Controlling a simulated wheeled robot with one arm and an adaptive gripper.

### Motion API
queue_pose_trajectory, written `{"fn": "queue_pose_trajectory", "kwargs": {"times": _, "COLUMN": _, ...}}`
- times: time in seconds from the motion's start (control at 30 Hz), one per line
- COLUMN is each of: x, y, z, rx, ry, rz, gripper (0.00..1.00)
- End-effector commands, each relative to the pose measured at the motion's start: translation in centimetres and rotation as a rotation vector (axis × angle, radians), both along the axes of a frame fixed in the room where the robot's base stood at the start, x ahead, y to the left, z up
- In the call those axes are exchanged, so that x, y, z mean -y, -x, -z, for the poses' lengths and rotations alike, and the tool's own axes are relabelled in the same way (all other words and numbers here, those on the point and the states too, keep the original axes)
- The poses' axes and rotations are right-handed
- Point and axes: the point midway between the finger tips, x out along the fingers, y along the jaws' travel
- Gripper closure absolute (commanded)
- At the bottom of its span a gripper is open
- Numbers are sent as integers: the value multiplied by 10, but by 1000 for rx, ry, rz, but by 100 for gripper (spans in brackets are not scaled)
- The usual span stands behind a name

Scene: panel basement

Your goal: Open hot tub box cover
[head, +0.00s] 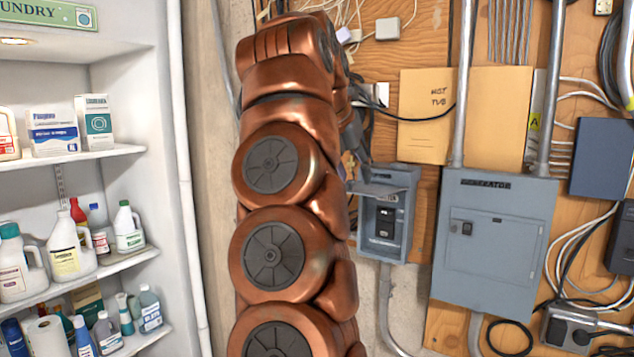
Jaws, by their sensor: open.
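The hot tub box (367,230) is a small grey box on the wooden panel, below a tan board (423,137) hand-lettered "HOT TUB". Its cover (392,188) is hinged up and juts out from the top of the box. The dark front with a switch inside is exposed. My gripper (352,165) is open, at the upper left of the box beside the raised cover. My copper-coloured arm hides most of it, so I cannot tell whether it touches the cover.
A larger grey generator panel (494,258) hangs to the right, with conduits (466,80) above it. Loose cables and a dark blue box (603,158) are at the far right. White shelves (100,263) with bottles and cartons stand at the left.

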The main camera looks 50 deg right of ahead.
Motion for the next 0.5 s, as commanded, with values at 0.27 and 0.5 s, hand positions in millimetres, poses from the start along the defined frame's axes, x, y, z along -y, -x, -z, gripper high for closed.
{"fn": "queue_pose_trajectory", "kwargs": {"times": 0.27, "x": 0, "y": -2, "z": -2, "rx": 0, "ry": 4, "rz": -1, "gripper": 60}}
{"fn": "queue_pose_trajectory", "kwargs": {"times": 0.5, "x": -5, "y": -3, "z": -4, "rx": 6, "ry": 7, "rz": -7, "gripper": 60}}
